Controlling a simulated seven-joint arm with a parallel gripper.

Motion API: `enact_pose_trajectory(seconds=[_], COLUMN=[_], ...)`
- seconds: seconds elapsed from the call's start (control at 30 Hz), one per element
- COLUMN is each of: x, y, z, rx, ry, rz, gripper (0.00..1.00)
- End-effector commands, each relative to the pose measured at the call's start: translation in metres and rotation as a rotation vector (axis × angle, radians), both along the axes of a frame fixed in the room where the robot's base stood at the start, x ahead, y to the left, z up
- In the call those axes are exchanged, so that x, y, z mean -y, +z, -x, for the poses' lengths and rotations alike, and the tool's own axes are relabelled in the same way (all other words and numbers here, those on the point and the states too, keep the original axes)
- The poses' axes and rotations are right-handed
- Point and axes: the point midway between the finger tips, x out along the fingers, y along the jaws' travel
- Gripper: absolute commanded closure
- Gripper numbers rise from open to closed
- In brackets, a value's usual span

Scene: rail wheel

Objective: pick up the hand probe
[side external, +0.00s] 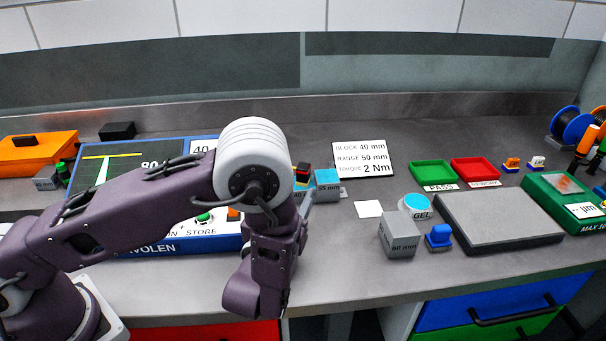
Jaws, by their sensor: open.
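A small blue piece with a rounded top and a wider base (439,237) stands on the bench at right of centre; it looks like the hand probe, though I cannot be sure. It stands just right of the grey 60 mm block (399,235) and left of a large grey slab. My arm bends down well to its left, with the wrist low over the bench's front edge. My gripper's fingers do not show; the wrist hides them or they lie out of sight. Nothing of mine touches the blue piece.
The gel pot (416,206) is behind the blue piece. The grey slab (499,217) lies to its right. Green (433,173) and red (475,169) trays, a sign (363,164) and a green instrument (562,202) stand farther back or right.

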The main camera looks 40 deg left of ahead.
Motion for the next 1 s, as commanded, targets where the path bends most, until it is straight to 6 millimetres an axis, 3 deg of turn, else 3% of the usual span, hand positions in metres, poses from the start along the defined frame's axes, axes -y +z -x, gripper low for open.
enact_pose_trajectory(seconds=[0.33,0.6,0.87,1.0], x=[-0.028,-0.030,-0.030,-0.030], y=[0.002,0.002,0.002,0.002], z=[-0.051,-0.058,-0.057,-0.057], rx=[0.002,-0.001,-0.001,0.000], ry=[0.004,0.002,0.002,0.002], rz=[0.001,-0.001,-0.001,-0.001], gripper=[0.49,0.49,0.98,1.00])
